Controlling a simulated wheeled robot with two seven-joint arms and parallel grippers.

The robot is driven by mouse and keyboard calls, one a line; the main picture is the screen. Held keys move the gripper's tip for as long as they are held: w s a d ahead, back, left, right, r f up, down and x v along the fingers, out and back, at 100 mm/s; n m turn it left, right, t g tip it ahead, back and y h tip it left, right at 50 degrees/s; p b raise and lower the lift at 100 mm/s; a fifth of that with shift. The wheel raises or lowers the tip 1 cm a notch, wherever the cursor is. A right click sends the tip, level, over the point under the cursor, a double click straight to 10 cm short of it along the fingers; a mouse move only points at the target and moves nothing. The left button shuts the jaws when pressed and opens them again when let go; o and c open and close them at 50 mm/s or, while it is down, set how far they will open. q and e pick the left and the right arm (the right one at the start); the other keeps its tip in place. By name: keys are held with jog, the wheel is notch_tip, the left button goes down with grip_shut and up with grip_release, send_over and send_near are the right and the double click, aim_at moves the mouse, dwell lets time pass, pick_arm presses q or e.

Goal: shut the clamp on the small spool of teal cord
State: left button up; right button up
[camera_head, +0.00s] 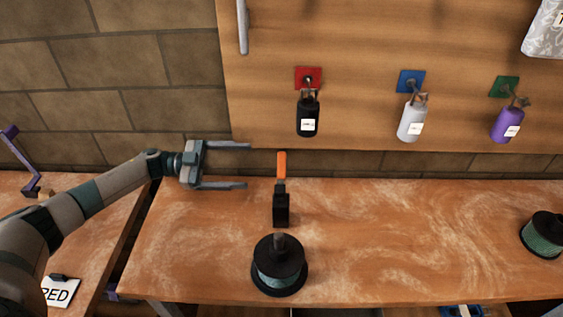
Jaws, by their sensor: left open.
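A black clamp (281,209) with an upright orange handle (282,165) stands on the wooden bench, just behind a black spool of teal cord (279,277). I cannot tell whether the clamp touches this spool. A second spool of teal cord (544,236) sits at the bench's right end. I cannot tell for sure which spool is the small one. My left gripper (248,166) is open and empty, its two fingers pointing right. The orange handle is a short way right of the fingertips, at about the height between them in the picture. My right gripper is not in view.
The bench top (400,250) is mostly clear between the spools. A wooden board (360,50) on the wall holds a black bottle (308,118), a white bottle (411,124) and a purple bottle (506,126) hanging from coloured plates. A side bench (100,240) lies left, across a gap.

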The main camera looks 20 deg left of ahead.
aim_at(282, 166)
pick_arm(q)
jog(key=p+x, duration=0.4)
jog(key=x, duration=0.7)
jog(key=shift+r, duration=0.1)
jog(key=shift+w+d, duration=0.15)
jog(key=shift+d, duration=0.3)
jog(key=shift+c, duration=0.7)
jog(key=c, duration=1.4)
